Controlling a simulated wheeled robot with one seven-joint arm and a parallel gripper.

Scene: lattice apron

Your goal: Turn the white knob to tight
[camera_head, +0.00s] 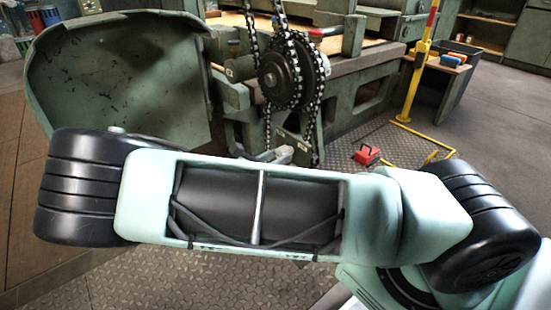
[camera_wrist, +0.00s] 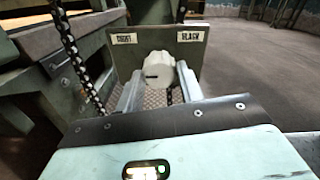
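The white knob (camera_wrist: 160,68) shows in the wrist view in front of a small greenish plate (camera_wrist: 198,44). A short dark mark shows on the knob's face, toward its lower left. The plate has a label on the left (camera_wrist: 124,38) that seems to read TIGHT and one on the right (camera_wrist: 190,36) that reads SLACK. My gripper (camera_wrist: 160,78) is open, with one finger on each side of the knob. A small gap shows at the left finger; I cannot tell whether the right finger touches.
A chain hangs left of the knob (camera_wrist: 72,50). In the head view, a chain wheel (camera_head: 287,72) stands on a green machine beside a large curved cover (camera_head: 115,80). A yellow post (camera_head: 418,75) and a red object (camera_head: 366,155) are to the right.

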